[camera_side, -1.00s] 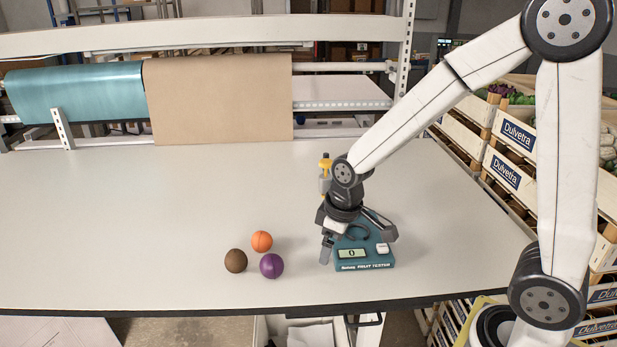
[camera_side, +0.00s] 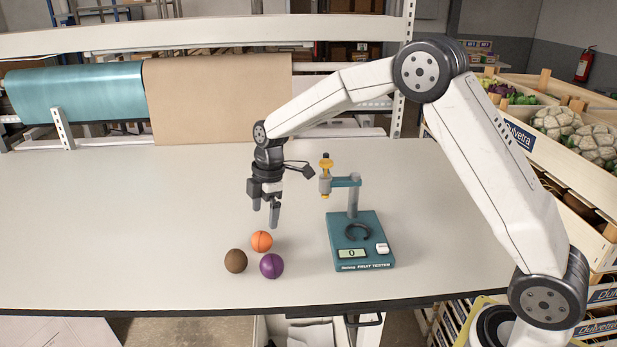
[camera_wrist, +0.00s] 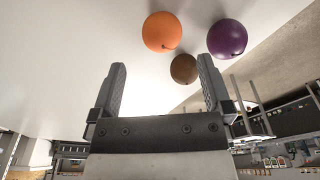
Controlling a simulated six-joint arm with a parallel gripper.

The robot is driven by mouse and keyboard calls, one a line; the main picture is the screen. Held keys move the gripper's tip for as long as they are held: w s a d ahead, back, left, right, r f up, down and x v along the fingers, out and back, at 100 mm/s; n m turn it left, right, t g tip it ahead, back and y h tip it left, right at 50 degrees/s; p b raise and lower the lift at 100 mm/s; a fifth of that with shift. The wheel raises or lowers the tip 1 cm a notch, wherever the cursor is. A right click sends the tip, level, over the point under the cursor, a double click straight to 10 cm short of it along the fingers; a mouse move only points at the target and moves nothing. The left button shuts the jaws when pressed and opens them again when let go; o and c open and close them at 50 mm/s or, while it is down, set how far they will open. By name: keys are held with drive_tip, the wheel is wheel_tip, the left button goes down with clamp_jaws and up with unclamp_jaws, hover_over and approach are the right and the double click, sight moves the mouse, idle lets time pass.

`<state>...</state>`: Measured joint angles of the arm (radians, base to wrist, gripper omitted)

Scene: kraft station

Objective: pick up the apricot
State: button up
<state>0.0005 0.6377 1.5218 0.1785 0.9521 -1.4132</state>
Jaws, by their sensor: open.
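The apricot (camera_side: 262,241) is a small orange ball on the white table, behind a brown fruit (camera_side: 235,261) and a purple fruit (camera_side: 271,266). My gripper (camera_side: 265,218) points down just above the apricot, open and empty. In the wrist view the apricot (camera_wrist: 162,32) lies beyond the tips of my open gripper (camera_wrist: 160,75). The brown fruit (camera_wrist: 184,69) and the purple fruit (camera_wrist: 227,39) show to its right there. The three fruits sit close together.
A teal fruit tester (camera_side: 361,240) with an upright post stands to the right of the fruits, its display reading 0. The table (camera_side: 120,220) is clear on the left. Crates of vegetables (camera_side: 560,130) stand at the right, beyond the table.

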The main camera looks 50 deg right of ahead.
sight(262, 233)
drive_tip(key=shift+f, duration=0.1)
drive_tip(key=shift+a+f, duration=0.25)
drive_tip(key=shift+f, duration=0.95)
drive_tip(key=shift+f, duration=0.1)
drive_tip(key=shift+a+f, duration=0.2)
drive_tip(key=shift+f, duration=0.6)
drive_tip(key=shift+a+f, duration=0.15)
drive_tip(key=shift+f, duration=0.7)
drive_tip(key=shift+a+f, duration=0.2)
drive_tip(key=shift+f, duration=0.6)
drive_tip(key=shift+c, duration=0.2)
drive_tip(key=c, duration=1.2)
drive_tip(key=shift+o, duration=0.2)
drive_tip(key=shift+r, duration=0.1)
